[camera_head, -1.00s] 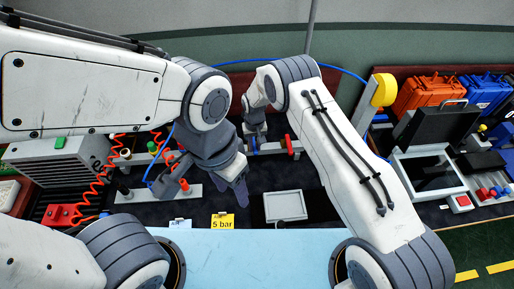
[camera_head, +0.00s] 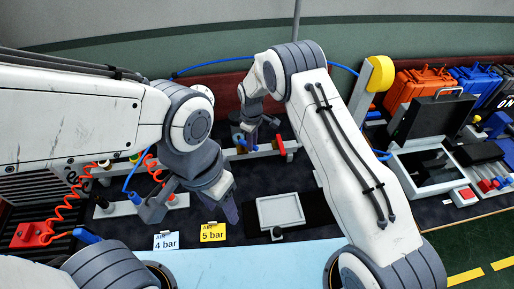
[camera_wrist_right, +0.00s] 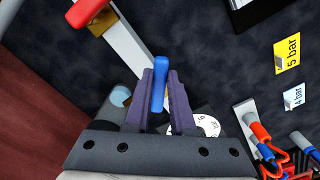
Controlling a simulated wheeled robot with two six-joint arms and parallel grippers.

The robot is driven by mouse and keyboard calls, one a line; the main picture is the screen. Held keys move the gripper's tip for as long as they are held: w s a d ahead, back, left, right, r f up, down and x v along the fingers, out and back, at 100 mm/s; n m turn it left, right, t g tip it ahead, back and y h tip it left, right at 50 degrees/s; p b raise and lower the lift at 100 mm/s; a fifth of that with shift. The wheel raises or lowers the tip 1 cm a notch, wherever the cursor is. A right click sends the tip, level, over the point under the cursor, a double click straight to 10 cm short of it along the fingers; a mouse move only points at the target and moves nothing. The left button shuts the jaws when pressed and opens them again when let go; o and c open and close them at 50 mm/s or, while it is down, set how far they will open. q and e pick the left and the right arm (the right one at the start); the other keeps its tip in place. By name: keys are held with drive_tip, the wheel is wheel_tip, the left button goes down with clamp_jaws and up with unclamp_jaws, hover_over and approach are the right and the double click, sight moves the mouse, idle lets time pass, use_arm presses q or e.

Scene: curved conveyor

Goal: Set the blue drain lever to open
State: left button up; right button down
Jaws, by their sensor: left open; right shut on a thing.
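The blue drain lever (camera_wrist_right: 160,85) shows between the two fingers of my right gripper (camera_wrist_right: 160,88) in the wrist view. The fingers are shut on it, and its rounded blue end stands out past them. In the head view my right gripper (camera_head: 252,138) is at the back of the bench, above a pale rail; the lever is mostly hidden there. My left gripper (camera_head: 192,207) is lower and to the left, open and empty, behind the yellow and blue cards. The lever's exact angle is hard to read.
A red handle (camera_wrist_right: 90,12) is near the lever on the pale rail. A white round dial (camera_wrist_right: 195,125) is partly hidden by my gripper. A yellow "5 bar" card (camera_head: 213,232) and a blue "4 bar" card (camera_head: 166,240) stand in front. A grey tray (camera_head: 280,211) lies right of them.

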drive_tip(key=shift+w+n, duration=0.2)
drive_tip(key=shift+n, duration=0.2)
drive_tip(key=shift+d+r+b, duration=0.1)
drive_tip(key=shift+b, duration=0.2)
drive_tip(key=c, duration=0.8)
unclamp_jaws()
drive_tip(key=shift+o, duration=0.2)
wheel_tip(320, 180, up, 10)
drive_tip(key=b, duration=0.2)
drive_tip(key=shift+r+b, duration=0.2)
drive_tip(key=shift+b, duration=0.2)
